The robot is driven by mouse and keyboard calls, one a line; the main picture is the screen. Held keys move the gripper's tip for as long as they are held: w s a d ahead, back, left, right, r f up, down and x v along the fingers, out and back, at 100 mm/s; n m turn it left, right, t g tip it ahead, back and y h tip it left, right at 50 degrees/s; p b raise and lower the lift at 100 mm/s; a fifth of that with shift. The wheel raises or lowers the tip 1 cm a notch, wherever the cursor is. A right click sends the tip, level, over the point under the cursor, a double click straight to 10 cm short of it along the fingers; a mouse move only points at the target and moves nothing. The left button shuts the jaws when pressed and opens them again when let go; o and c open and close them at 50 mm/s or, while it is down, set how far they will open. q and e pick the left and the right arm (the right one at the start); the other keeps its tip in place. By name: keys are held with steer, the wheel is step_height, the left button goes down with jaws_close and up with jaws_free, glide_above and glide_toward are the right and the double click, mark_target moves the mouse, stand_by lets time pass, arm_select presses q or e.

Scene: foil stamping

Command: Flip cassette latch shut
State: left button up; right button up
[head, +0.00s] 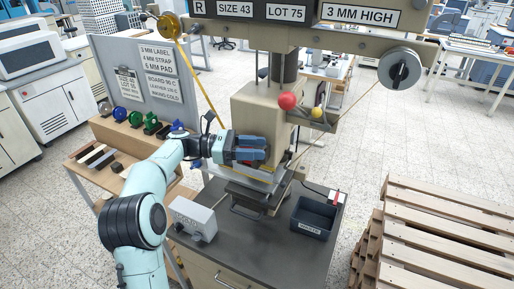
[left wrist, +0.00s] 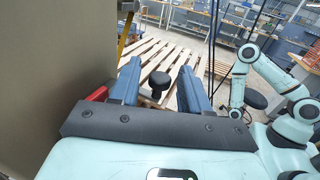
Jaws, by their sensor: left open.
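My left gripper (head: 266,148) reaches in from the left at the front of the beige stamping press (head: 258,108), its blue fingers pointing right. In the left wrist view the gripper (left wrist: 159,72) is open, and a black round knob (left wrist: 158,82) shows between its two fingers. I cannot tell whether the knob touches a finger or whether it is the cassette latch. A red part (left wrist: 97,94) shows beside the left finger. The cassette and latch are not clear in the head view, where the gripper covers that area. My right arm (left wrist: 244,78) shows in the left wrist view, but its jaws are unclear.
A dark bin (head: 312,216) and a grey box (head: 193,219) stand on the bench (head: 255,245). Wooden pallets (head: 440,240) lie at right.

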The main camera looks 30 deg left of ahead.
arm_select(q)
steer(key=v, duration=1.2)
steer(key=shift+a, duration=0.3)
steer(key=shift+s, duration=0.15)
